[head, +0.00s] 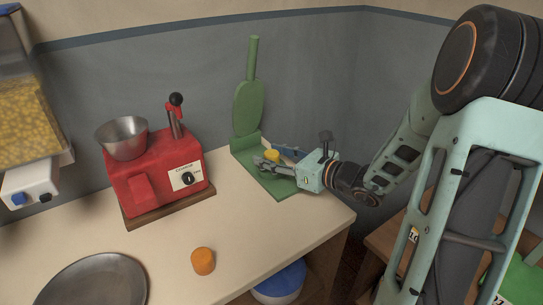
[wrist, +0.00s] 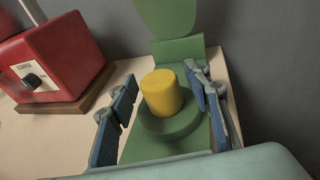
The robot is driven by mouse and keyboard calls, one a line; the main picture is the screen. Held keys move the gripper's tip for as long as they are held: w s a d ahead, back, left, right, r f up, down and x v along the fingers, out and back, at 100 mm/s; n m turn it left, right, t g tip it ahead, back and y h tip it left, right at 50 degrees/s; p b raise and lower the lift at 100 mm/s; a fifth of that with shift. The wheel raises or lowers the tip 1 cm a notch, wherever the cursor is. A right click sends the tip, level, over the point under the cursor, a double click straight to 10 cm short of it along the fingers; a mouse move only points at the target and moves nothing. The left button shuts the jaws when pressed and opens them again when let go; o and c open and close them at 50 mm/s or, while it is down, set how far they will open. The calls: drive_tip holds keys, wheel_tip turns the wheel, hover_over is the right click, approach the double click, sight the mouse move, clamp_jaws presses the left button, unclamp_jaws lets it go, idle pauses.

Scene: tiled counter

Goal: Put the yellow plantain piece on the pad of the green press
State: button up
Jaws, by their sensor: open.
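The yellow plantain piece (wrist: 161,92) stands upright on the round pad (wrist: 150,127) of the green press in the wrist view. In the head view the yellow piece (head: 272,155) shows just behind my gripper's fingers. The green press (head: 249,105) has its paddle-shaped lever raised at the back, and its base lies flat on the counter. My gripper (wrist: 158,112) is open, with one blue-padded finger on each side of the yellow piece and a visible gap to it on the left. The right finger is close to the piece; I cannot tell if it touches.
A red machine (head: 158,178) with a metal bowl (head: 123,138) stands left of the press. An orange piece (head: 203,261) and a dark round plate (head: 95,283) are on the counter front. The wall is close behind the press. The counter between the press and orange piece is clear.

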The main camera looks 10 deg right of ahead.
drive_tip(key=p+v, duration=0.2)
drive_tip(key=v, duration=1)
drive_tip(key=shift+r, duration=0.2)
